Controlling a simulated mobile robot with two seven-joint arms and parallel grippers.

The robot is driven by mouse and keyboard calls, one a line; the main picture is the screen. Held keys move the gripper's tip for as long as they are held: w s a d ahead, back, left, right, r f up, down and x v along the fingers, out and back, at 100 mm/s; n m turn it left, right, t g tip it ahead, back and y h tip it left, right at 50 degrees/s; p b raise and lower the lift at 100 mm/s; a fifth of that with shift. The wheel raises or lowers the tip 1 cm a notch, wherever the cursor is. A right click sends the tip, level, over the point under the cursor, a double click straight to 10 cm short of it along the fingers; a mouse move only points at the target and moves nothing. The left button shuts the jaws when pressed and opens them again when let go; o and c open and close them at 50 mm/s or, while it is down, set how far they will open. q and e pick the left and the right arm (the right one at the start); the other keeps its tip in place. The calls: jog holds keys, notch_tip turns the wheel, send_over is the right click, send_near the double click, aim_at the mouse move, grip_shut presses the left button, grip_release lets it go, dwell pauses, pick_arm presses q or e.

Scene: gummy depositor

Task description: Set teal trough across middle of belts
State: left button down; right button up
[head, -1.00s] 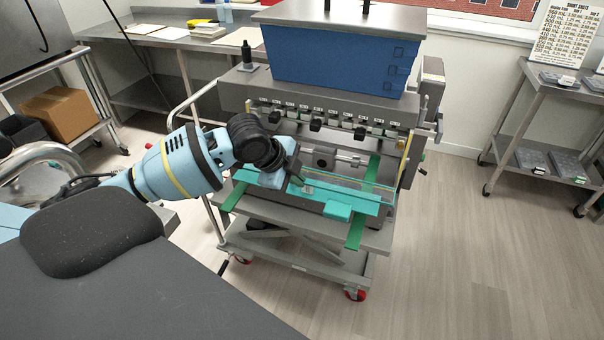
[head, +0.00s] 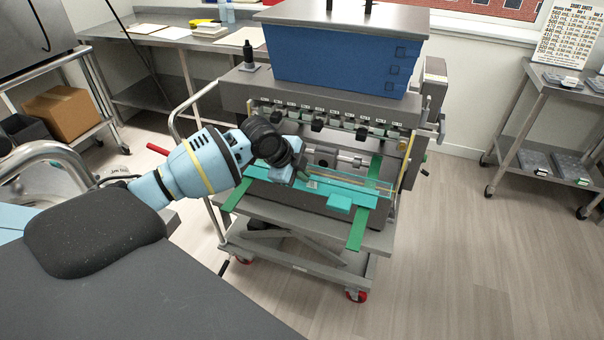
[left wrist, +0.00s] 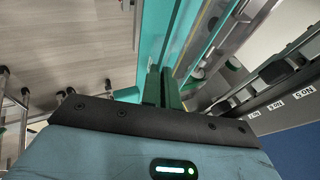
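The teal trough (head: 350,192) is a long tray with clear, see-through upper walls and a teal block on its front side. It lies crosswise over the two green belts, the left one (head: 233,197) and the right one (head: 357,230), under the depositor's nozzle row. I cannot tell whether it touches the belts. My left gripper (head: 302,178) is at the trough's left half. In the left wrist view its green fingers (left wrist: 162,86) are close together at the wall of the trough (left wrist: 153,35); the exact contact is partly hidden. My right gripper is out of view.
The depositor (head: 320,105) carries a blue hopper (head: 335,70) and stands on a wheeled frame (head: 300,262). A bar with knobs runs just above the trough. A steel cart (head: 535,130) stands at right. Bare floor (head: 470,250) lies between.

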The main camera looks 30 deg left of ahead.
pick_arm(q)
jog(key=shift+f, duration=0.25)
jog(key=c, duration=1.7)
grip_release()
jog(key=shift+s+a+r, duration=0.1)
jog(key=shift+r, duration=0.45)
jog(key=p+v, duration=0.1)
jog(key=v, duration=1)
jog(key=shift+s+r, duration=0.1)
jog(key=shift+s, duration=0.05)
